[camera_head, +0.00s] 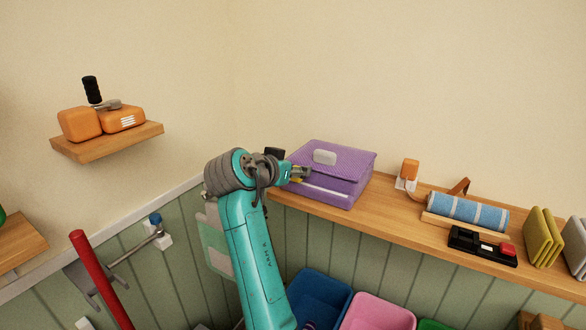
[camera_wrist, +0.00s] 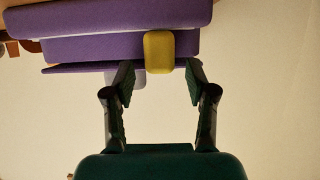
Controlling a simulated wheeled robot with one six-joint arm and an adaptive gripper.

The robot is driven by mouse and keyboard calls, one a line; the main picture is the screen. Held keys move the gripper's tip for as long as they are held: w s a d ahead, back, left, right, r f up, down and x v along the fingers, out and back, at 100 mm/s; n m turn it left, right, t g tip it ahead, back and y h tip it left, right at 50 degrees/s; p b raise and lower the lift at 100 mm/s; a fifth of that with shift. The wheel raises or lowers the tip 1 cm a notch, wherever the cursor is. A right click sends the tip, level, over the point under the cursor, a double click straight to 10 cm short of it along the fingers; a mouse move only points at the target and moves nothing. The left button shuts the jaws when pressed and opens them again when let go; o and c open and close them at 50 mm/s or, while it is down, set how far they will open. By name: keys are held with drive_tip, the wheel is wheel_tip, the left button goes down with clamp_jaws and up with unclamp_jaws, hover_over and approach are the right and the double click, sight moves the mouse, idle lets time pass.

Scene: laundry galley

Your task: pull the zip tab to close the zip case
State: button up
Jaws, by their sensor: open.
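The purple zip case (camera_head: 345,185) sits on the wooden shelf, with a pale label on its lid and a light strip along its front side. In the wrist view the case (camera_wrist: 90,48) fills the upper left. A yellow zip tab (camera_wrist: 158,52) stands out against the case there. My gripper (camera_wrist: 160,80) is open, its two dark fingers apart on either side of the tab's line. The tab appears just beyond the fingertips, and I see no contact. In the head view my gripper (camera_head: 299,173) is at the case's left end, and the tab is hard to make out.
On the shelf (camera_head: 395,208) to the right are an orange plug (camera_head: 410,169), a blue striped roller (camera_head: 467,211), a black box (camera_head: 482,245) and folded cloths (camera_head: 543,236). Blue (camera_head: 320,294) and pink (camera_head: 378,312) bins stand below. A red pole (camera_head: 100,278) is at left.

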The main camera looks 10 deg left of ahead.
clamp_jaws()
drive_tip(key=shift+w+a, duration=0.2)
drive_tip(key=shift+a, duration=0.35)
drive_tip(key=shift+w+a, duration=0.15)
drive_tip(key=shift+a, duration=0.35)
unclamp_jaws()
drive_tip(key=shift+a, duration=0.1)
drive_tip(key=v, duration=1.2)
